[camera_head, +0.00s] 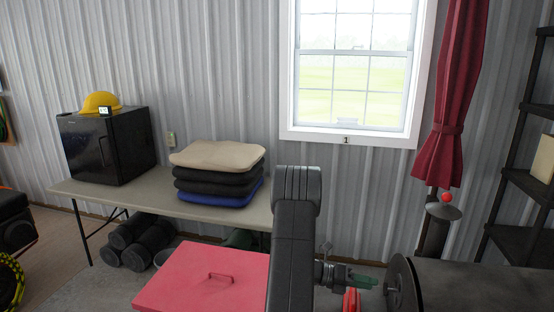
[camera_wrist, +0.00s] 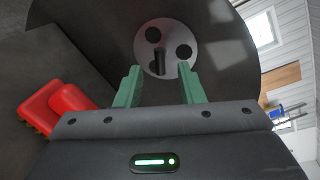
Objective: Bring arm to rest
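My arm rises at the middle bottom of the head view, bent at the top, with the forearm low on its right side. My gripper (camera_head: 366,283) is at its end, with green fingers pointing right towards a dark cylinder (camera_head: 478,286). In the wrist view my gripper (camera_wrist: 160,82) has its two green fingers apart, with nothing seen held between them. Beyond the fingers is the cylinder's round end with a grey hub (camera_wrist: 165,48) that has dark round holes. I cannot tell how wide the gap to it is.
A red lid with a handle (camera_head: 180,288) lies left of my arm. A red object (camera_head: 351,301) is below my gripper and also shows in the wrist view (camera_wrist: 68,103). A table (camera_head: 110,192) holds folded cushions (camera_head: 216,158) and a black fridge (camera_head: 128,145). Black shelves (camera_head: 520,185) stand right.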

